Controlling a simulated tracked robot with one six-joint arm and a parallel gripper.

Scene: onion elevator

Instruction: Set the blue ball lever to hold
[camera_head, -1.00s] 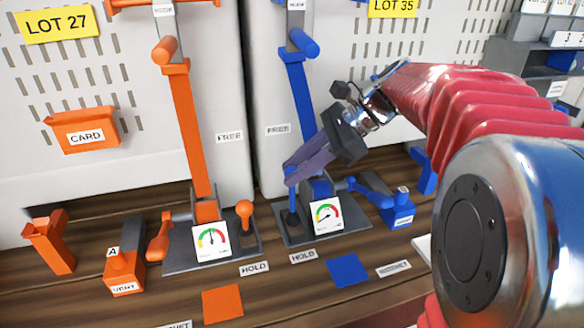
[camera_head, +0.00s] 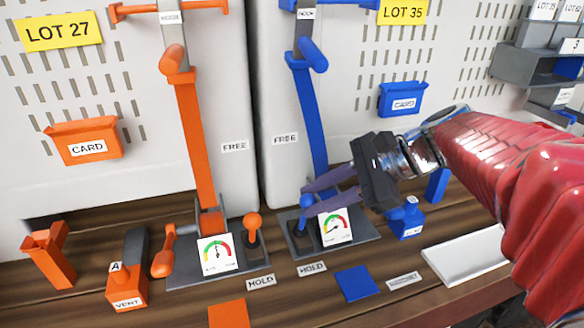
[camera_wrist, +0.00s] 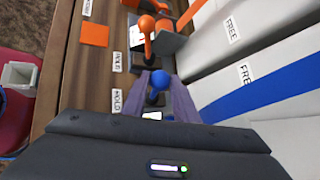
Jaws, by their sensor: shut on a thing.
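The blue ball lever (camera_head: 306,201) rises from a slot in the grey base plate (camera_head: 352,247), left of a dial (camera_head: 334,226). My gripper (camera_head: 308,198) reaches it from the right, with its two purple fingers at the ball. In the wrist view the blue ball (camera_wrist: 160,79) sits between the fingertips (camera_wrist: 161,82), and the gripper is shut on it. The lever looks close to upright; its exact tilt is hard to tell. A HOLD label (camera_head: 312,268) lies on the table in front, and a FREE label (camera_head: 285,139) is on the wall behind.
An orange ball lever (camera_head: 252,221) with its own dial (camera_head: 216,253) stands to the left. A tall blue bar (camera_head: 308,115) rises behind my fingers. A blue box (camera_head: 406,220) and white tray (camera_head: 466,258) lie right. A blue square (camera_head: 357,283) is in front.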

